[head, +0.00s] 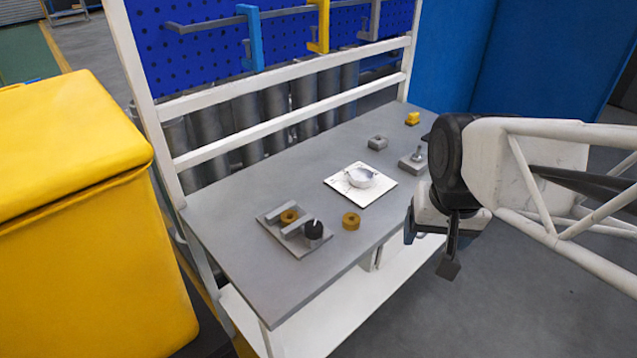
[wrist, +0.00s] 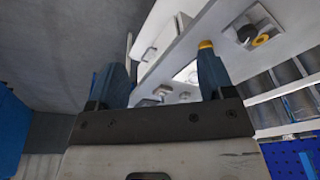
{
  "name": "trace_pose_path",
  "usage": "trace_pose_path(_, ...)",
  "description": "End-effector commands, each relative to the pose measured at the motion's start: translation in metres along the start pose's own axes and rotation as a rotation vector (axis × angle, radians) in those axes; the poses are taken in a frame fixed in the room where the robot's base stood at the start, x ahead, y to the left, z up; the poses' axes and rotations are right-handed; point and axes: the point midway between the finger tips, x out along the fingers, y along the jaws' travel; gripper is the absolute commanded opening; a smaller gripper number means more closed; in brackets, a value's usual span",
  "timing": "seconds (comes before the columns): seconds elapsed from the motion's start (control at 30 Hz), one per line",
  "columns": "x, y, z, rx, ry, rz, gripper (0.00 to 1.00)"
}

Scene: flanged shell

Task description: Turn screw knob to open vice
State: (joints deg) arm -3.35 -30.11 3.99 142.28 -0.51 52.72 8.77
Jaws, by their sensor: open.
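The vice (head: 296,229) sits on the near left part of the grey bench, with two grey bars on a flat plate. A brass ring (head: 289,216) lies between the bars; I cannot tell whether they touch it. The dark screw knob (head: 314,230) stands at the vice's near right side with a pale mark on top. It also shows small at the upper right of the wrist view (wrist: 245,33). My gripper (head: 430,246) is off the bench's right edge, well right of the knob. Its two fingers (wrist: 161,75) are spread and empty in the wrist view.
A loose brass ring (head: 351,221) lies just right of the knob. A silver flanged shell (head: 360,177) sits on a white plate (head: 338,184). Grey blocks (head: 378,142) and a yellow block (head: 412,119) stand farther back. A yellow bin (head: 70,220) is left of the bench.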

Motion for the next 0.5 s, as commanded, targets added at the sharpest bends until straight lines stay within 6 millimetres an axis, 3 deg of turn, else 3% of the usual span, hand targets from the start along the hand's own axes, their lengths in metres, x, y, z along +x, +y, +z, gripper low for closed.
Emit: trace_pose_path(0.5, 0.04, -0.066, -0.07, 0.129, -0.075, -0.002, 0.75)
